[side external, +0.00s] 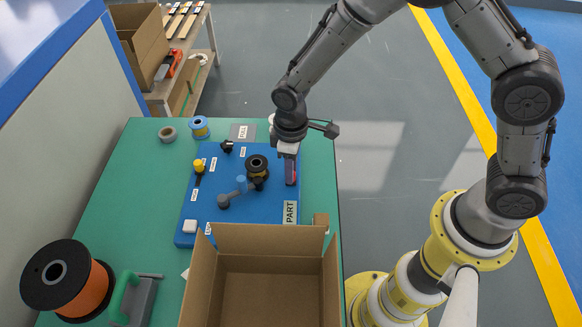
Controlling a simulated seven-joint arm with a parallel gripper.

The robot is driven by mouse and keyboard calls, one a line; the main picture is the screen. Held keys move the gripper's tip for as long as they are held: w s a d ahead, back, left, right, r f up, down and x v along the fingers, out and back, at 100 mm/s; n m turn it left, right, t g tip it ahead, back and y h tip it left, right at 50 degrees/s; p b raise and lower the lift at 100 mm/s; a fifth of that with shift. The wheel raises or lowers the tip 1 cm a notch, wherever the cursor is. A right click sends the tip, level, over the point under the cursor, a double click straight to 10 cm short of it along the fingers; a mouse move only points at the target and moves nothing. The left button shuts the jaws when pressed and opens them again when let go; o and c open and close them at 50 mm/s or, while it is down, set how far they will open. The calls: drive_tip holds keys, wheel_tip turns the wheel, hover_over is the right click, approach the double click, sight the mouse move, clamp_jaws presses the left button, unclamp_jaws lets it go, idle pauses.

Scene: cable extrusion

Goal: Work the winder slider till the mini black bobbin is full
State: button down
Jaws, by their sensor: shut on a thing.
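The blue winder board (225,228) lies on the green table. A small black bobbin (257,163) sits near its middle, with a narrow yellowish band visible; how full it is cannot be told at this size. A dark upright slider track (291,172) with a touch of red stands at the board's right side. My gripper (288,152) points down at the far end of this track. It is shut on the winder slider, whose handle is mostly hidden by the fingers.
An open cardboard box (268,292) stands at the front, close to the board. A large orange cable spool (85,287) and a green-handled tool (125,298) are front left. A blue spool (200,126) and a tape roll (168,133) stand behind. The left table surface is clear.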

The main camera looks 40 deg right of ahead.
drive_tip(key=shift+w, duration=0.1)
drive_tip(key=w+d, duration=0.6)
drive_tip(key=shift+w+d+r, duration=0.1)
drive_tip(key=shift+w+d, duration=0.25)
drive_tip(key=c, duration=0.7)
unclamp_jaws()
wheel_tip(320, 180, up, 14)
drive_tip(key=shift+f, duration=0.1)
